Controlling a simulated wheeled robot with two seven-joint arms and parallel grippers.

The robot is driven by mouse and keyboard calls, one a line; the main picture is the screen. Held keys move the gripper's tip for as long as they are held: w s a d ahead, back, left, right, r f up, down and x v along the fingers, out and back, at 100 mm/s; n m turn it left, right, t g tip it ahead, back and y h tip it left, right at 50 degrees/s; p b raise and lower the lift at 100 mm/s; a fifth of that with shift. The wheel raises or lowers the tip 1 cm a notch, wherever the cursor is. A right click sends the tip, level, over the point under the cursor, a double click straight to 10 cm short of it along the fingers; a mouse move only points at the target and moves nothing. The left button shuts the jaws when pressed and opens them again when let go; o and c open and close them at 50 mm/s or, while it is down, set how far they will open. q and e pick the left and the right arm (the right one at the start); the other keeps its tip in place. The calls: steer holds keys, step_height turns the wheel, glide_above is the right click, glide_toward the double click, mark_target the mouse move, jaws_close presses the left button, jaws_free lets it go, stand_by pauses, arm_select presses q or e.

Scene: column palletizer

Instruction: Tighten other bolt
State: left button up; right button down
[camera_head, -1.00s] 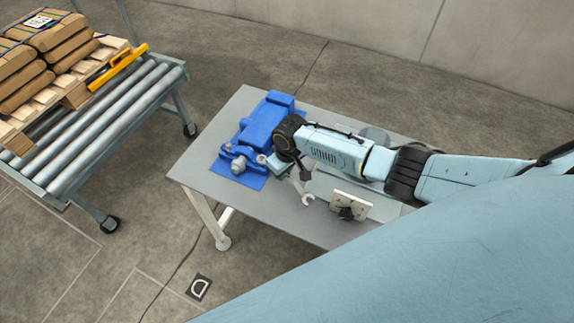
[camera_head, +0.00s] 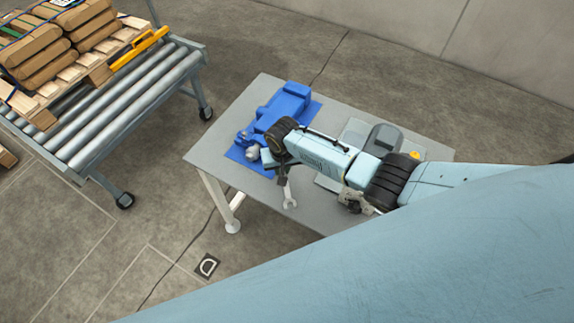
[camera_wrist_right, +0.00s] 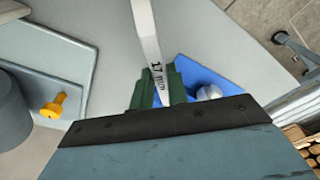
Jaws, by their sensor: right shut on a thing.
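My right gripper (camera_head: 276,172) comes in from the right over the table, beside the blue machine (camera_head: 277,112). It is shut on a grey wrench (camera_head: 289,195), whose open end points toward the table's front edge. In the right wrist view the wrench (camera_wrist_right: 146,30) stretches away from the green jaws and bears the marking "17 mm". A silvery bolt-like part (camera_head: 252,152) shows at the near end of the blue machine; it also shows in the right wrist view (camera_wrist_right: 208,93). No second bolt can be made out. My left gripper is not in view.
The grey table (camera_head: 222,150) has free room at its front left. A grey device with a yellow knob (camera_head: 414,155) sits at its right. A roller conveyor (camera_head: 125,110) with a loaded pallet (camera_head: 90,75) stands at the left.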

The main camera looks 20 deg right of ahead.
steer(key=shift+w+a+m, duration=0.2)
steer(key=shift+a+m, duration=0.55)
steer(key=shift+m, duration=0.05)
steer(key=shift+r+p, duration=1.8)
steer(key=shift+p, duration=0.1)
step_height(320, 180, up, 5)
steer(key=p, duration=0.3)
steer(key=shift+d+f, duration=0.1)
